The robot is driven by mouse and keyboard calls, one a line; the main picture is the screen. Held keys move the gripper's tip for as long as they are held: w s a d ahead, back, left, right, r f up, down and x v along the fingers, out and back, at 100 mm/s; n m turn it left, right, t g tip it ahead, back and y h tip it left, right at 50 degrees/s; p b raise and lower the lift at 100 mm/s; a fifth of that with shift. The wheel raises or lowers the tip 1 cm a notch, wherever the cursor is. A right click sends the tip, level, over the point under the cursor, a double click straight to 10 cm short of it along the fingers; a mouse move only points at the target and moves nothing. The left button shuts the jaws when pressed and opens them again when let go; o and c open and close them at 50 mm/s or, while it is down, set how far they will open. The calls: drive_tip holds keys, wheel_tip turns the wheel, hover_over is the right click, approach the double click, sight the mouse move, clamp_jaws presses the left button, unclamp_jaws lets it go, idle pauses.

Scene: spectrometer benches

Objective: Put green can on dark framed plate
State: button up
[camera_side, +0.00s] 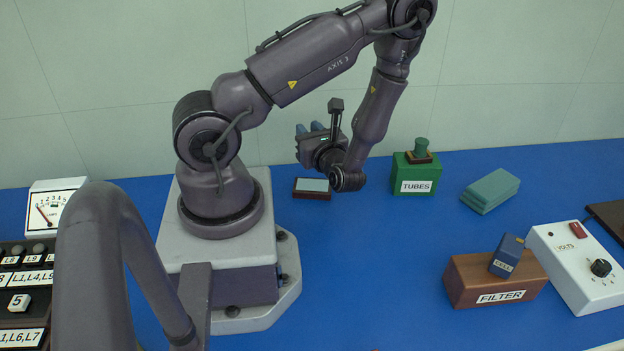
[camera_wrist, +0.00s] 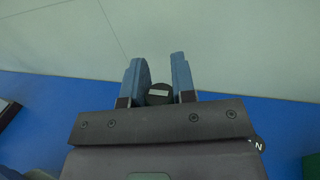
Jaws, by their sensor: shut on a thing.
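The dark framed plate (camera_side: 312,188), with a pale blue-grey face, lies on the blue bench below my gripper. My gripper (camera_side: 312,130) is raised above the bench, its blue fingers pointing up and left. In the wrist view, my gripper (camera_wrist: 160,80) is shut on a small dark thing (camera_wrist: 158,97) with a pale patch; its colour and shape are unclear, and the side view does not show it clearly. A small green can-like piece (camera_side: 421,147) stands upright in a dark square seat on the green TUBES box (camera_side: 416,186), apart from my gripper.
A brown FILTER box (camera_side: 485,284) with a dark blue piece (camera_side: 507,256) and a white VOLTS box (camera_side: 578,265) stand at front right. A meter (camera_side: 52,208) and a dark panel stand left. The bench's middle is clear.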

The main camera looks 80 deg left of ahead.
drive_tip(key=shift+f, duration=3.8)
drive_tip(key=shift+f, duration=0.2)
drive_tip(key=o, duration=0.9)
drive_tip(key=shift+r, duration=0.1)
